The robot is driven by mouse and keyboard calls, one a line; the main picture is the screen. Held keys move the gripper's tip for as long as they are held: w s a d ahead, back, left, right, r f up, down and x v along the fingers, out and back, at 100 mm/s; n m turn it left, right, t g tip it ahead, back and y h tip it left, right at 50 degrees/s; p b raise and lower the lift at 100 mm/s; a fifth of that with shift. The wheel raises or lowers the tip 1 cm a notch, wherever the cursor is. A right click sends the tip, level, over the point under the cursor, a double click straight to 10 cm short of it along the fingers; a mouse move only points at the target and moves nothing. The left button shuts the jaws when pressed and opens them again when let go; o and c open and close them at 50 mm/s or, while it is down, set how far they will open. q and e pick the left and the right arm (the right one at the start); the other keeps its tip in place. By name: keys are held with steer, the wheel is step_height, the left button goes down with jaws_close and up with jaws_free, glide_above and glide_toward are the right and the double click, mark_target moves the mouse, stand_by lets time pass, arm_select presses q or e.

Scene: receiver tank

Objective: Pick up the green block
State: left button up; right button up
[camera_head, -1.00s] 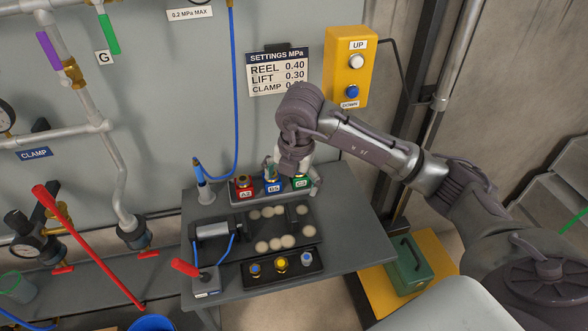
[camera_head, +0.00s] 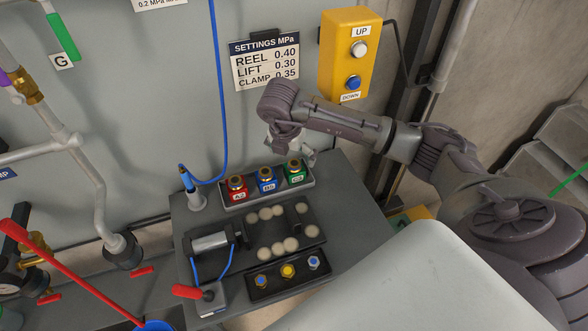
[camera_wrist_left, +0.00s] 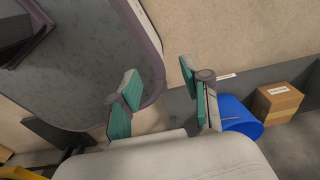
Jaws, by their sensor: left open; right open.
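The green block (camera_head: 296,176), with a brass-coloured top fitting, stands upright at the right end of a dark tray (camera_head: 232,201) at the back of the grey table. A blue block (camera_head: 267,185) and a red block (camera_head: 238,194) stand to its left in the same tray. My right gripper (camera_head: 306,157) is open and empty, just behind and above the green block in the head view, apart from it as far as I can tell. My left gripper (camera_wrist_left: 158,96) is open and empty in the left wrist view, away from the blocks.
In front of the tray lie a clamp fixture with pale discs (camera_head: 284,246), a cylinder (camera_head: 212,242), a red-handled lever (camera_head: 188,292) and a dark strip with several fittings (camera_head: 288,271). A yellow button box (camera_head: 350,55) hangs on the wall. A blue hose (camera_head: 219,90) runs down left.

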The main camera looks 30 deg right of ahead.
mark_target(294, 163)
steer(key=p+x, duration=0.1)
steer(key=x, duration=0.1)
steer(key=shift+s+f, duration=0.15)
steer(key=shift+f, duration=0.25)
steer(key=shift+p+x, duration=0.35)
steer(key=shift+x, duration=0.75)
steer(key=shift+f, duration=0.25)
steer(key=shift+c, duration=0.8)
arm_select(q)
steer(key=shift+w+r, duration=0.9)
steer(key=shift+r, duration=0.05)
arm_select(e)
steer(key=shift+r, duration=0.1)
steer(key=c, duration=1.2)
